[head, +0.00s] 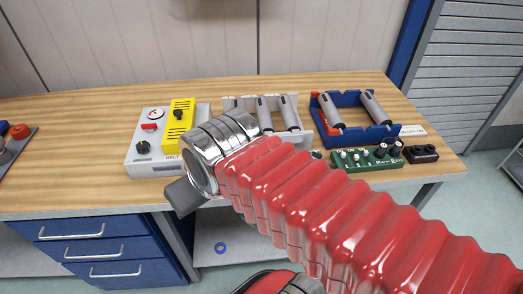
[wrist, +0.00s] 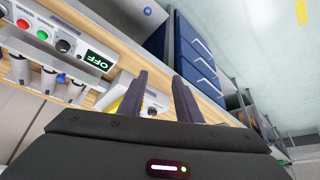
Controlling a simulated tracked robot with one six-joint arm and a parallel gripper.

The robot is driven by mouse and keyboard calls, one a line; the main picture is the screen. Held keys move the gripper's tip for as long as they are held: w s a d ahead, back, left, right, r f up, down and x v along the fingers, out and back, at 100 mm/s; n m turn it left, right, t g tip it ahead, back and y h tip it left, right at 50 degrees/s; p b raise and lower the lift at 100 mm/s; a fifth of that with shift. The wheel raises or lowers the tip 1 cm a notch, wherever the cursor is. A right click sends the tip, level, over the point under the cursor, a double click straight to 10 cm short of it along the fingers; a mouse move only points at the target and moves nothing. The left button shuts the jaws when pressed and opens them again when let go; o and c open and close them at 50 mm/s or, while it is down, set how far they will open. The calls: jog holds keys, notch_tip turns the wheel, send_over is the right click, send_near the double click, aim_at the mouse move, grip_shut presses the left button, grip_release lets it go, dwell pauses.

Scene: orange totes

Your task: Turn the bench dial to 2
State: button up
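In the wrist view a pale panel carries a black dial (wrist: 62,45), a green button (wrist: 42,34), a red button (wrist: 22,23) and a display (wrist: 97,60) reading OFF. I cannot make out this panel in the head view, where my arm covers part of the bench. In the head view another black dial (head: 142,147) sits on a grey box (head: 143,168) with a gauge. A yellow plate (head: 170,143) with a black knob is beside it. My gripper (wrist: 160,78) is open and empty, its fingers apart, touching no dial; only its dark end (head: 185,195) shows in the head view.
On the wooden bench (head: 75,165) stand a white rack (head: 306,134) and a blue tray (head: 380,135), both with grey cylinders, and a green board (head: 373,159). A red button (head: 20,131) is at the far left. Blue drawers (head: 95,228) are below.

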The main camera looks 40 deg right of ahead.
jog(key=shift+o, duration=0.2)
jog(key=shift+d, duration=0.1)
jog(key=shift+o, duration=1.3)
jog(key=shift+w+d, duration=0.1)
jog(key=shift+d, duration=0.1)
jog(key=w+d+f+m, duration=0.1)
jog(key=w+d, duration=0.1)
jog(key=d, duration=1.1)
jog(key=w+d+m+g+h, duration=0.1)
jog(key=w+d, duration=0.1)
jog(key=d, duration=1.1)
jog(key=shift+d+f+m, duration=0.15)
jog(key=shift+f+m, duration=0.15)
jog(key=shift+f, duration=0.05)
jog(key=shift+f, duration=0.1)
jog(key=x, duration=1.3)
jog(key=shift+f, duration=0.3)
